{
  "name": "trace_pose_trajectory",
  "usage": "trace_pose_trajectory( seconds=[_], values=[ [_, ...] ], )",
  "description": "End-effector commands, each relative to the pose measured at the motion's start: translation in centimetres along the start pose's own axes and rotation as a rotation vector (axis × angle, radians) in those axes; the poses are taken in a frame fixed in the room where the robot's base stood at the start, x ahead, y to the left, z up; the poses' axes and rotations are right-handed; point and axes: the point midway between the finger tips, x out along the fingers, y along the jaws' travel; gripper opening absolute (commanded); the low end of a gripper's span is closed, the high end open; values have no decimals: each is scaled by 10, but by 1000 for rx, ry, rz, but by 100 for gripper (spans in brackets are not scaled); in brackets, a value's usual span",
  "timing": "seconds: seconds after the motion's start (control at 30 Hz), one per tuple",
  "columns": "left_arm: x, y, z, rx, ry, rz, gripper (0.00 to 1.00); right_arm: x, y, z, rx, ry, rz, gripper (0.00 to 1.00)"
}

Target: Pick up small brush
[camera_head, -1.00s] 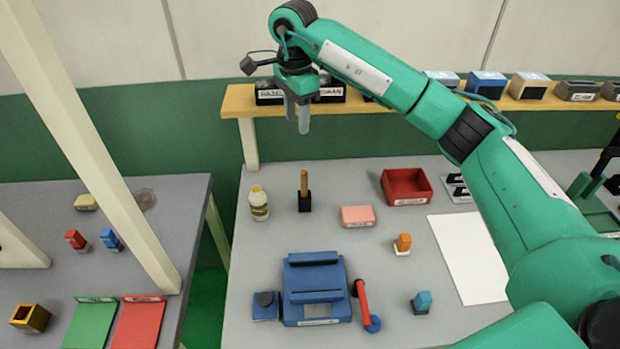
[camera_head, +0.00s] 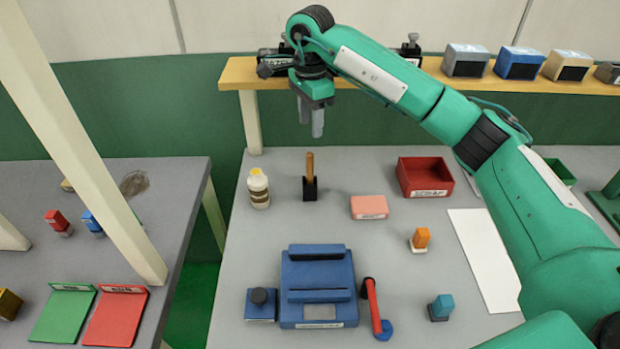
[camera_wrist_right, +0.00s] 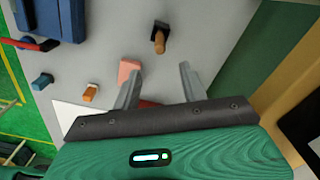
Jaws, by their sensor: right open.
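The small brush (camera_head: 310,178) stands upright on the grey table, a wooden handle rising from a black block-like base. It also shows in the right wrist view (camera_wrist_right: 160,38), beyond the fingertips. My right gripper (camera_head: 311,118) points down with its fingers apart and empty. In the head view it appears just above the brush handle, with a gap between. In the right wrist view the open fingers (camera_wrist_right: 160,70) hold nothing. My left gripper is in neither view.
A white bottle (camera_head: 258,188) stands left of the brush, and a pink block (camera_head: 369,207) lies to its right. A red bin (camera_head: 425,176) is farther right. A blue fixture (camera_head: 318,285) sits in front. A wooden shelf (camera_head: 240,75) runs behind.

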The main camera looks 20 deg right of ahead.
Motion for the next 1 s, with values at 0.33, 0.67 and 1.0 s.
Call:
trace_pose_trajectory(
  seconds=[0.33, 0.67, 1.0],
  values=[
    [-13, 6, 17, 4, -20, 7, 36, 62, 1, 0, 0, 0, 4, 43],
    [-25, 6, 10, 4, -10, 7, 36, 87, 1, 1, 0, -1, 4, 43],
    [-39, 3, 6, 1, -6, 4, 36, 126, 0, 2, 0, 0, 1, 43]
  ],
)
